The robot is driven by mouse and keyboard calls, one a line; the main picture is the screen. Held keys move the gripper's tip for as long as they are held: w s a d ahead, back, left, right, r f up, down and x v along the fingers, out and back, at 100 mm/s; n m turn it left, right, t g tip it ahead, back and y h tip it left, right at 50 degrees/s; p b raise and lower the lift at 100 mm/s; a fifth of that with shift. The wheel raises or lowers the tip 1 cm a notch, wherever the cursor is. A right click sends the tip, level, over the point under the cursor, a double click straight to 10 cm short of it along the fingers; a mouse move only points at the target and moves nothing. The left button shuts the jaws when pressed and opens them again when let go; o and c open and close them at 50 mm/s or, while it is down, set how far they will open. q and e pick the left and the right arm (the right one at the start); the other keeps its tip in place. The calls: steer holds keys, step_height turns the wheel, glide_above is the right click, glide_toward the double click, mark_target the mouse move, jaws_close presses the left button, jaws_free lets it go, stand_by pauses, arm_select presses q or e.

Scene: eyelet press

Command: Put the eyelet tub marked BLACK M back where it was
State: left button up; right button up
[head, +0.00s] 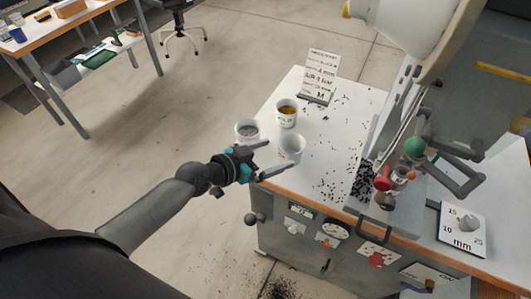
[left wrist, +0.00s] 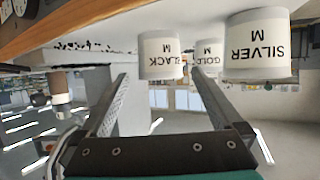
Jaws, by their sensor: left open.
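The white tub marked BLACK M (head: 292,150) stands upright near the left edge of the press table. Its label reads upside down in the left wrist view (left wrist: 158,58). My left gripper (head: 279,154) is open and empty, with its fingertips pointing at this tub. In the left wrist view the tub shows between and beyond the fingertips (left wrist: 161,76); I cannot tell if they touch it. The GOLD M tub (head: 286,119) and the SILVER M tub (head: 246,135) stand close by, also seen in the wrist view as gold (left wrist: 206,52) and silver (left wrist: 257,50). My right gripper is not in view.
Small black eyelets lie scattered over the white tabletop (head: 325,140), thickest by the press (head: 400,160). A sign card (head: 320,78) stands at the back. A plate marked mm (head: 463,228) lies at the right. More dark bits lie on the floor.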

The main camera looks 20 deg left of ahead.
arm_select(q)
steer(key=shift+v, duration=1.15)
stand_by(0.6)
